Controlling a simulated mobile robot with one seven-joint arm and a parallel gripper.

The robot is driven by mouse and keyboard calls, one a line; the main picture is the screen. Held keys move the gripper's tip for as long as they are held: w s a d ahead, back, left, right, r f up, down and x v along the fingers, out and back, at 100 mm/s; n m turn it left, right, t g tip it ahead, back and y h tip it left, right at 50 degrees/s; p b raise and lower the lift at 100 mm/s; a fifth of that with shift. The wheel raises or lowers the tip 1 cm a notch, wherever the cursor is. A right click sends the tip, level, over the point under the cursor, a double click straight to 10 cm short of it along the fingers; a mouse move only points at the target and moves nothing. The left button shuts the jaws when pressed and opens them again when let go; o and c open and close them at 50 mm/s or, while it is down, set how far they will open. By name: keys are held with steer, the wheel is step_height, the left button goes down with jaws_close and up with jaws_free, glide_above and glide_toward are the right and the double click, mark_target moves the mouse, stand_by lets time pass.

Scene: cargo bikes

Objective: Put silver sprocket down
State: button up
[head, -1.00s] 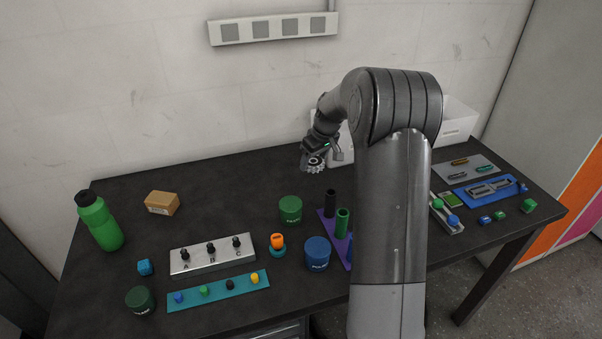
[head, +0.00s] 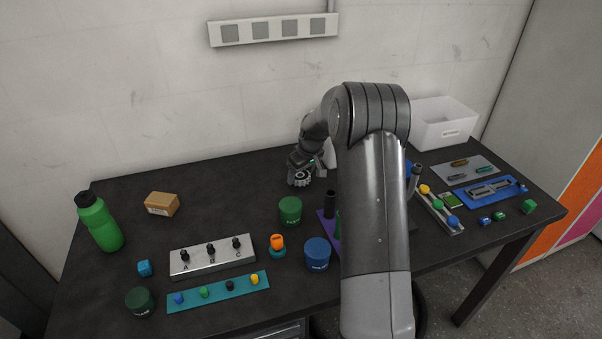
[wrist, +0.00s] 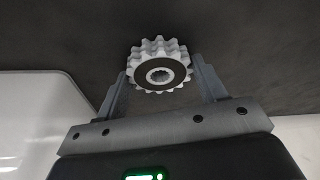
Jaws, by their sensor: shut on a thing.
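The silver sprocket (wrist: 160,73) is a toothed wheel with a dark ring and a pale hub. In the wrist view it sits between the two fingers of my gripper (wrist: 160,82), which is shut on it. In the head view the sprocket (head: 299,179) hangs below my gripper (head: 303,172), low over the back middle of the dark table (head: 240,207). I cannot tell whether it touches the tabletop.
A green canister (head: 290,211) stands just in front of the sprocket. A white bin (head: 445,130) is at the back right. A cardboard box (head: 161,204) and green bottle (head: 97,221) are at left. The back table between box and gripper is clear.

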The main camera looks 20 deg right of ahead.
steer(key=o, duration=1.3)
steer(key=shift+f, duration=0.1)
steer(key=shift+c, duration=0.2)
steer(key=v, duration=1.1)
steer(key=s+a+r+m, duration=0.1)
steer(key=s+a+r, duration=0.4)
steer(key=s+r, duration=0.4)
steer(key=s+a+r+m+t+h, duration=0.1)
steer(key=s+a+r, duration=0.2)
steer(key=s, duration=0.7)
steer(key=s+a+r+m+t, duration=0.1)
steer(key=s+a+r, duration=0.2)
steer(key=s, duration=0.7)
steer(key=s+a+f+m, duration=0.1)
steer(key=s+f, duration=0.2)
steer(key=s, duration=0.8)
steer(key=shift+a+m, duration=0.15)
steer(key=shift+m, duration=0.15)
steer(key=shift+r, duration=0.1)
